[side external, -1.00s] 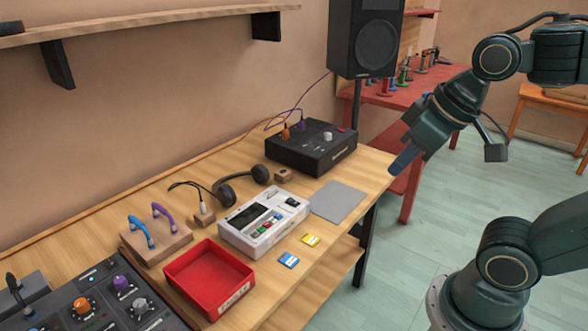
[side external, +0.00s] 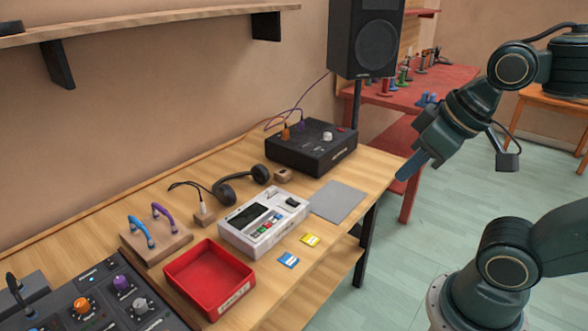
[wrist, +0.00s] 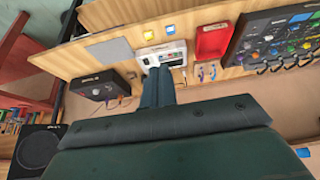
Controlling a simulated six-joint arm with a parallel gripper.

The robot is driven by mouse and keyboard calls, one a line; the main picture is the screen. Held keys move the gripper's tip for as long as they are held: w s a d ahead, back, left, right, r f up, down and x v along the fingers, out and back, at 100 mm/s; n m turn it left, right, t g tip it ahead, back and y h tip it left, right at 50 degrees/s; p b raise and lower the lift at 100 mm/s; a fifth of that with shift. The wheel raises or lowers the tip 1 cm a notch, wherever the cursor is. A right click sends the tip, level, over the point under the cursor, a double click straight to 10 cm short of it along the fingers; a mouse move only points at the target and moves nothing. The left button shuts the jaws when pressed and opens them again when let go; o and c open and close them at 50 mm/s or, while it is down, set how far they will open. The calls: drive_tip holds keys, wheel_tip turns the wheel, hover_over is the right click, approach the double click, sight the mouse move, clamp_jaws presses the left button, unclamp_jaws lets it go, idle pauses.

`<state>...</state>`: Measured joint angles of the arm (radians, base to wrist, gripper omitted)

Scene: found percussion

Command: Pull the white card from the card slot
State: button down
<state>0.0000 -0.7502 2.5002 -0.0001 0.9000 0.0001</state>
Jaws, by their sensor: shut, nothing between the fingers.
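The white device (side external: 264,222), with a dark screen and coloured buttons, sits on the wooden table. It also shows in the wrist view (wrist: 175,49), just beyond my fingertips and partly hidden by them. I cannot clearly make out the card slot or a white card in either view. A blue card (side external: 289,260) and a yellow card (side external: 310,240) lie flat on the table in front of the device. My gripper (side external: 405,174) is shut and empty, its fingers pointing down-left. It is in the air near the table's right end, well apart from the device.
A grey pad (side external: 338,202) lies right of the device. A red tray (side external: 209,279) is to its left, with headphones (side external: 240,184) and a black box (side external: 311,148) behind. A mixer (side external: 95,305) is at lower left. A speaker (side external: 366,40) stands behind the table.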

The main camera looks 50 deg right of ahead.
idle(0.3)
drive_tip(key=c, duration=1.6)
unclamp_jaws()
drive_tip(key=shift+w, duration=0.1)
drive_tip(key=shift+o, duration=0.2)
drive_tip(key=w+d+r+n+g, duration=0.15)
drive_tip(key=w+n, duration=0.35)
drive_tip(key=w, duration=0.6)
drive_tip(key=w+d+r+n+g, duration=0.15)
drive_tip(key=w+n, duration=0.25)
drive_tip(key=w, duration=0.6)
drive_tip(key=w+d+f+n+g, duration=0.1)
drive_tip(key=w+d+f+n, duration=0.2)
drive_tip(key=w+f, duration=0.4)
drive_tip(key=w+d+f+n+g, duration=0.1)
drive_tip(key=w+d+f+n, duration=0.2)
drive_tip(key=w+f+n, duration=0.3)
drive_tip(key=w+f, duration=0.2)
drive_tip(key=w, duration=0.3)
drive_tip(key=shift+f+g, duration=0.2)
drive_tip(key=shift+g, duration=0.1)
drive_tip(key=shift+f, duration=0.15)
